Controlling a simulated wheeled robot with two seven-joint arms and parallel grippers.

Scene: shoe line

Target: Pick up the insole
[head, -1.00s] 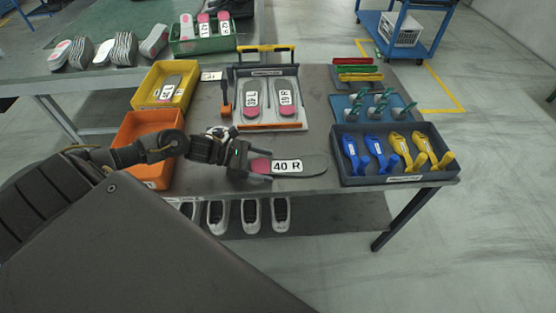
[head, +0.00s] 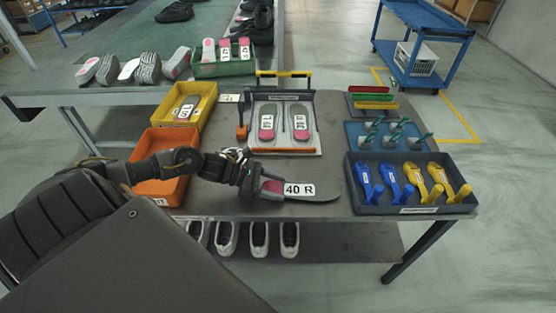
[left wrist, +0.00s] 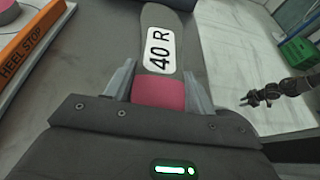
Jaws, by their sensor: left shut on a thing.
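The insole (head: 323,195) is dark grey with a pink heel and a white "40 R" label. In the head view it appears over the front part of the table, its toe pointing right. My left gripper (head: 262,186) is shut on its pink heel end. In the left wrist view the insole (left wrist: 180,24) extends forward from between the fingers of my left gripper (left wrist: 158,88). Any gap between the insole and the table is hard to judge. My right gripper (left wrist: 250,100) shows small at the right of the left wrist view, its jaws unclear.
An orange bin (head: 187,144) and a yellow bin (head: 206,101) stand left on the table. A fixture (head: 312,137) with two insoles stands behind the gripper. A dark tray (head: 440,208) with blue and yellow pieces stands right. Shoes sit on a lower shelf (head: 330,246).

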